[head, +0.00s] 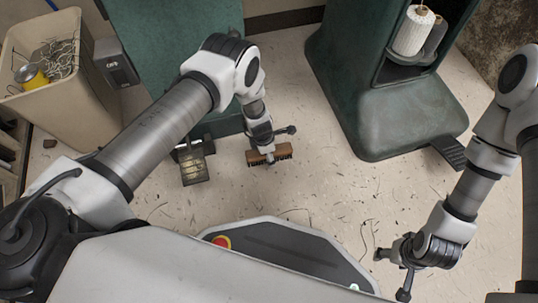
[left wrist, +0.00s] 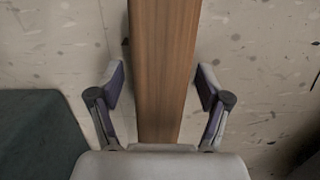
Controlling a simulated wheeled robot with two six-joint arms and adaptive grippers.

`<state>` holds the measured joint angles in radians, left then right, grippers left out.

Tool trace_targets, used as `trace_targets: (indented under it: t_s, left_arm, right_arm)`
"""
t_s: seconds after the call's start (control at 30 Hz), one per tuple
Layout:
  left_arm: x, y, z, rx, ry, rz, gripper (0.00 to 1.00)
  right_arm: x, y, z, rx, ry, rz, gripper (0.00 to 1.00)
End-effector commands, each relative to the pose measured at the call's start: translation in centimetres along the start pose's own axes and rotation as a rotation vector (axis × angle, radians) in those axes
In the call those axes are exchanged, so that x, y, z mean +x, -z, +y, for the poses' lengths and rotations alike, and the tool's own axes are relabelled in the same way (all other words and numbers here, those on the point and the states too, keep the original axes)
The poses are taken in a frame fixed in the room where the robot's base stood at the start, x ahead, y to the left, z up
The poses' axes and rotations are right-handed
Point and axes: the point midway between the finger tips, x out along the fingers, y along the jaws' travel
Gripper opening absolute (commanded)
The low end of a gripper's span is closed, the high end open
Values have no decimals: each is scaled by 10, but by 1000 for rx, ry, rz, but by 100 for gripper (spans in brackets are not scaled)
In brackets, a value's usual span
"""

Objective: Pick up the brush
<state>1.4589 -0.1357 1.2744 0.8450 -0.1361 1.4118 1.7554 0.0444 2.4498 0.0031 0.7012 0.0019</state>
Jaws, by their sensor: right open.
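The brush has a brown wooden block with dark bristles and lies on the floor in the head view (head: 284,152). Its wooden back fills the middle of the left wrist view (left wrist: 165,60). My left gripper (head: 268,157) is over the brush. In the left wrist view its two fingers (left wrist: 160,88) stand apart, one on each side of the block, with a small gap visible beside it. Part of the brush is hidden by the gripper in the head view. My right gripper (head: 392,274) is open and empty, low at the right.
A green machine base (head: 400,125) with a pedal (head: 450,152) stands right of the brush. Another green machine (head: 165,45) stands behind, with a metal pedal (head: 193,163) left of the brush. A beige bin (head: 50,105) is at the far left. Scraps litter the open floor.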

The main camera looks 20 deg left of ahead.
Motion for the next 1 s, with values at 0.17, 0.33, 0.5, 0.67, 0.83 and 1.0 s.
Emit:
trace_targets:
  t_s: [0.17,0.33,0.5,0.67,0.83,1.0]
  left_arm:
    - [0,0,0,0,0,0,17]
    - [0,0,0,0,0,0,7]
    - [-2,0,0,0,0,0,7]
    - [-30,-4,0,-1,0,0,7]
    - [-74,-11,0,-2,0,0,7]
    - [-98,-14,0,0,0,0,7]
  right_arm:
    - [0,0,0,0,0,-1,61]
    - [0,0,0,0,0,-1,61]
    - [-2,0,0,0,0,-1,61]
    - [-24,-1,0,-3,0,-4,61]
    - [-56,-2,-1,-8,1,-7,61]
    - [-70,-2,-1,-9,1,-7,61]
